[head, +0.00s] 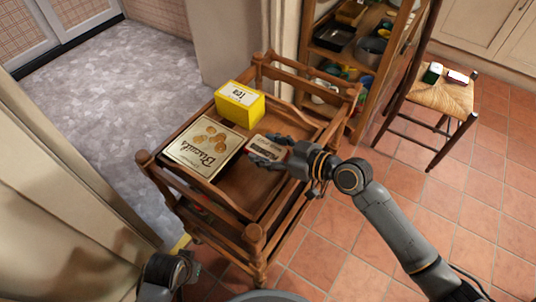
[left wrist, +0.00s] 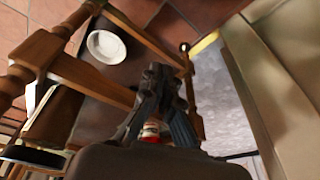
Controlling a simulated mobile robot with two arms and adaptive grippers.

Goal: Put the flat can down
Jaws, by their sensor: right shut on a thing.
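The flat can (head: 270,141), with a pale and red label, is at the fingertips of my right gripper (head: 262,152). The gripper is shut on it over the right part of the wooden trolley's top tray (head: 240,187). The fingers cover part of the can, and I cannot tell whether it touches the tray. My left gripper (left wrist: 166,75) shows in the left wrist view, low beside the trolley; its fingertips look close together, but their opening is unclear. In the head view only part of my left arm shows.
A biscuits tin (head: 205,146) lies on the tray's left side, with a yellow tea box (head: 240,104) behind it. A white bowl (left wrist: 106,46) sits on a lower shelf. A shelf unit (head: 362,60) and a chair (head: 446,93) stand to the right.

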